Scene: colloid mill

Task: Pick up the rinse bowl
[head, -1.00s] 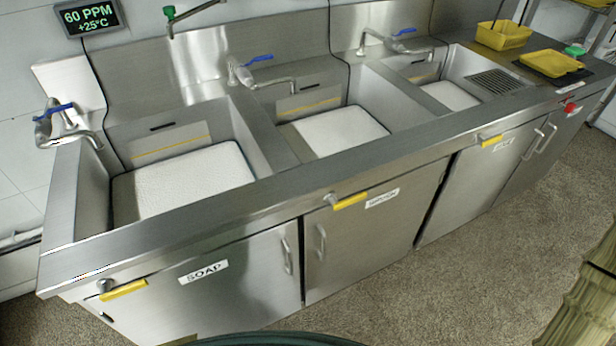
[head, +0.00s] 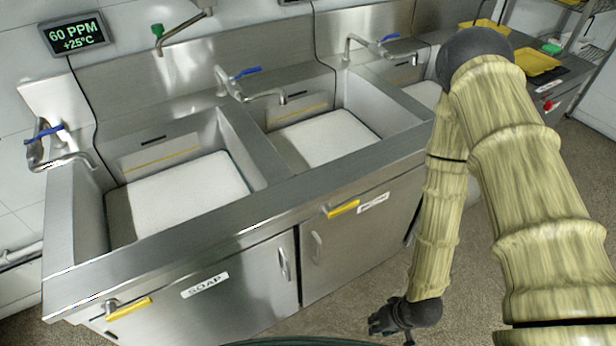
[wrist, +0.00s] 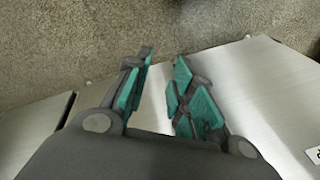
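I cannot pick out a loose bowl that is surely the rinse bowl. The steel unit has a left basin (head: 180,195) above a door labelled SOAP, a middle basin (head: 325,140), whose door label I cannot read, and a right basin (head: 424,95), partly hidden by my arm. All three have pale bottoms. My gripper (head: 392,328) hangs low in front of the cabinet doors, near the picture's bottom edge. In the wrist view my gripper (wrist: 162,62) has its green-padded fingers apart with nothing between them.
Taps with blue levers, such as the middle tap (head: 245,85), stand over the basins. A yellow tray (head: 537,62) and a partly hidden yellow container (head: 490,23) are at the far right. Yellow-gripped handles (head: 343,208) stick out in front. Brown floor lies before the cabinets.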

